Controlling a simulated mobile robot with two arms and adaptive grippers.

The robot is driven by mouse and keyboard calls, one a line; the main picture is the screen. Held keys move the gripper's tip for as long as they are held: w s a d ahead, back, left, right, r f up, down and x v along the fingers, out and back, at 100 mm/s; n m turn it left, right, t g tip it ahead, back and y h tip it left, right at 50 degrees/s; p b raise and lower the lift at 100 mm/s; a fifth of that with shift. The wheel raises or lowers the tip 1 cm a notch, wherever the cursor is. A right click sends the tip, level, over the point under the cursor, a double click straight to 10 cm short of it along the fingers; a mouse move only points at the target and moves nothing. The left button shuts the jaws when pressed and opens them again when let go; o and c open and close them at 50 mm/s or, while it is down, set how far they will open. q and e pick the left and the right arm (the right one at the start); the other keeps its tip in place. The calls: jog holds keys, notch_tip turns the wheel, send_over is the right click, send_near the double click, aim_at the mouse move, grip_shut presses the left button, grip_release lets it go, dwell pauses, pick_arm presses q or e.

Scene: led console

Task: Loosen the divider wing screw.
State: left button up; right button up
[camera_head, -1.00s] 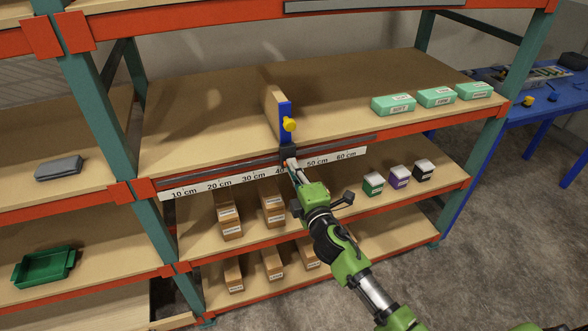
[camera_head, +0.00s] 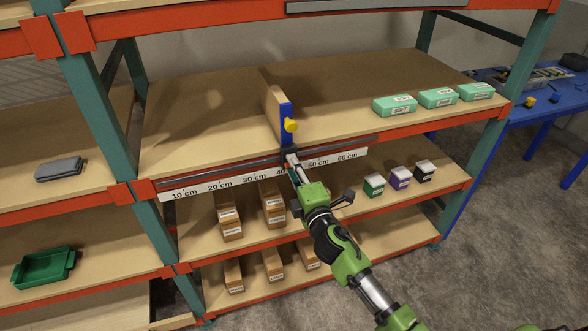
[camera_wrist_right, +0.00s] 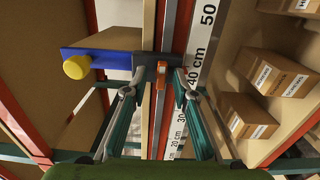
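The divider (camera_head: 271,107) stands upright on the upper shelf, with a blue front edge (camera_head: 286,120) and a yellow knob (camera_head: 291,125). In the right wrist view the blue edge (camera_wrist_right: 110,56) and yellow knob (camera_wrist_right: 77,67) are at upper left. A small orange piece (camera_wrist_right: 161,76), which looks like the wing screw, sits at the dark clamp on the rail. My right gripper (camera_head: 290,157) reaches the rail below the divider. In the wrist view its fingers (camera_wrist_right: 160,82) are apart, one on each side of the orange piece, with visible gaps. My left gripper is out of view.
A scale strip (camera_head: 235,182) marked in centimetres runs along the shelf front below the rail (camera_head: 215,173). Green boxes (camera_head: 437,97) stand at the right of the upper shelf. Cardboard boxes (camera_head: 230,222) and small dark-sided boxes (camera_head: 400,178) stand on the shelf below.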

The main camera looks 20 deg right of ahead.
jog(key=s, duration=1.2)
jog(key=shift+d, duration=0.15)
jog(key=s+d+f+m+g, duration=0.1)
jog(key=s+f+m+g, duration=0.2)
jog(key=f, duration=0.9)
jog(key=s+d+f+m+g, duration=0.15)
jog(key=s+f, duration=0.35)
jog(key=f, duration=0.7)
jog(key=s+f+m+g, duration=0.3)
jog(key=s+f+g, duration=0.1)
jog(key=f, duration=0.8)
jog(key=s+f+m+g, duration=0.2)
jog(key=s+f, duration=0.5)
jog(key=s, duration=0.5)
jog(key=s+f+m+g, duration=0.3)
jog(key=s+f, duration=0.4)
jog(key=s, duration=0.5)
jog(key=s+d+f+m+g, duration=0.1)
jog(key=s+f+m+g, duration=0.2)
jog(key=s+f, duration=0.4)
jog(key=s, duration=0.5)
jog(key=shift+f+m+h, duration=0.15)
jog(key=shift+m+h, duration=0.15)
jog(key=shift+m, duration=0.05)
